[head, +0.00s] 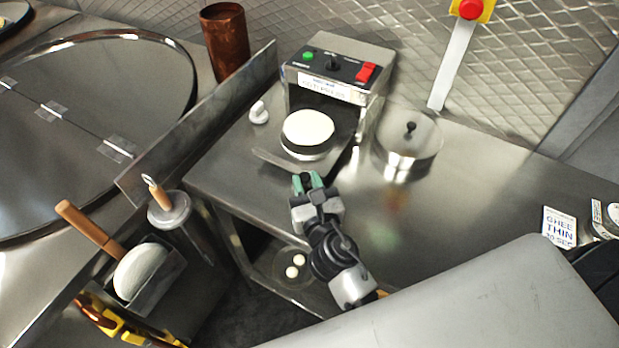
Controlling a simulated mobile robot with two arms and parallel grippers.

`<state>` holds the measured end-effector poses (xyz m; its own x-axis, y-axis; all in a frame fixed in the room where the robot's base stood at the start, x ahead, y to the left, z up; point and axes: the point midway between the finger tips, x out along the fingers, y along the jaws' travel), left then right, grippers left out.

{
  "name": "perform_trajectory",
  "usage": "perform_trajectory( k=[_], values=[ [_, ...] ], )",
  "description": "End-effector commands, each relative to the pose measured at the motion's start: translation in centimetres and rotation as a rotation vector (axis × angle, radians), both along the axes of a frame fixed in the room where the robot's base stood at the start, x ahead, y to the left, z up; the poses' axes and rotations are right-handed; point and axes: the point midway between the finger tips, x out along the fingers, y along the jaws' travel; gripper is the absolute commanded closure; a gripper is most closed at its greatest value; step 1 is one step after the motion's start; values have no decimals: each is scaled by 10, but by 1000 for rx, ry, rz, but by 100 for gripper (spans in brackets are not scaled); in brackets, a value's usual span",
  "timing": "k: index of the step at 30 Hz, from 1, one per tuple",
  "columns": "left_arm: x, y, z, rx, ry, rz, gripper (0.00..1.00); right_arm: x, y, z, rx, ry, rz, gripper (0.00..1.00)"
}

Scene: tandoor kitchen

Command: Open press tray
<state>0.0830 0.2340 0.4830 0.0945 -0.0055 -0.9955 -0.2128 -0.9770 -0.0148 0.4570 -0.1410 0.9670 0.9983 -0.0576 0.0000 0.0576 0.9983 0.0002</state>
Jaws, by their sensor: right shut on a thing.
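The press (334,72) is a steel box with a black panel on the counter, with a green button, a dark knob and a red switch. Its flat steel tray (268,160) juts out at the front, clear of the housing. A white disc (308,127) lies on the dark round plate at the tray. My right gripper (308,181), with green fingertips, is at the tray's front edge and is shut on the tray's front, where a dark part shows between the fingers. The exact grip is partly hidden by the fingers. My left gripper is not in view.
A lidded steel pot (408,146) stands right of the press. A small white object (259,112) lies at its left. An upright metal divider (200,125) borders the counter. Two white balls sit on a lower shelf.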

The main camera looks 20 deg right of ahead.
Motion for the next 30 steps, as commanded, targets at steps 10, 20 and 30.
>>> perform_trajectory(
  k=[10, 20, 30],
  values=[
    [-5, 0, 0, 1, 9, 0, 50, 0, 0, 0, 0, 0, 0, 64],
    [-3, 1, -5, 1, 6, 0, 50, -12, 1, -2, -1, 2, 1, 64],
    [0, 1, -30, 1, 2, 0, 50, -79, 4, -5, 1, 3, 1, 64]
  ],
)
